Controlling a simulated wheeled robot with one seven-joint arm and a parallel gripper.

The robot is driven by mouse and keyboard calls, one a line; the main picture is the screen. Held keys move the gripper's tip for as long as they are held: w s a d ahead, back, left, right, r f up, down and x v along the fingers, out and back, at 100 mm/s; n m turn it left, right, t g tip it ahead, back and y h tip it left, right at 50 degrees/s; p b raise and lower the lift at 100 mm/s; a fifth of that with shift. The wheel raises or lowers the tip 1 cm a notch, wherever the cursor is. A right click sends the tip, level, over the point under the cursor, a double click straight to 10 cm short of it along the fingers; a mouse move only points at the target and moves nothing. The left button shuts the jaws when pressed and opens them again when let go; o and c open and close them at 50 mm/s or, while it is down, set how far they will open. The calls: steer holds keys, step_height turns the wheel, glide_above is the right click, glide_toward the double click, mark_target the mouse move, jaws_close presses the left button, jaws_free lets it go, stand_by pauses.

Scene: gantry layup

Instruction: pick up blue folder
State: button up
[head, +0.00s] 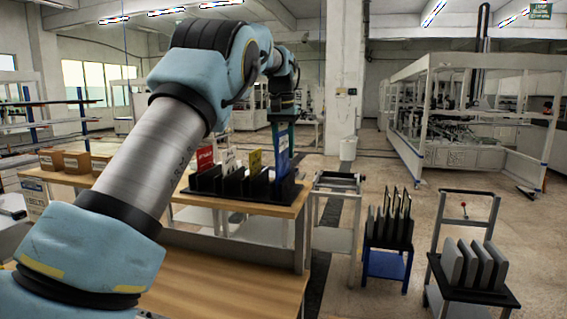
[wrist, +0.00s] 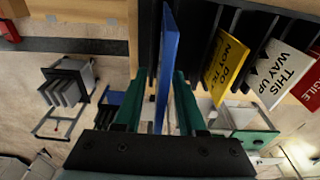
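The blue folder (head: 283,157) stands upright at the right end of a black rack (head: 238,197) on the wooden table. My gripper (head: 283,128) is above it, pointing down at its upper part. In the wrist view the blue folder (wrist: 168,55) runs edge-on between the two green fingers of my gripper (wrist: 160,85). The fingers are apart, with a visible gap on the left side of the folder. The right finger is close to the folder, and I cannot tell whether it touches.
Yellow (head: 254,162), white (head: 228,162) and red (head: 205,158) signs stand in the same rack to the left. Cardboard boxes (head: 77,162) stand farther left. Carts with dark panels (head: 390,228) and grey panels (head: 470,263) stand on the floor at right.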

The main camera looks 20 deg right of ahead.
jaws_close()
stand_by(1.2)
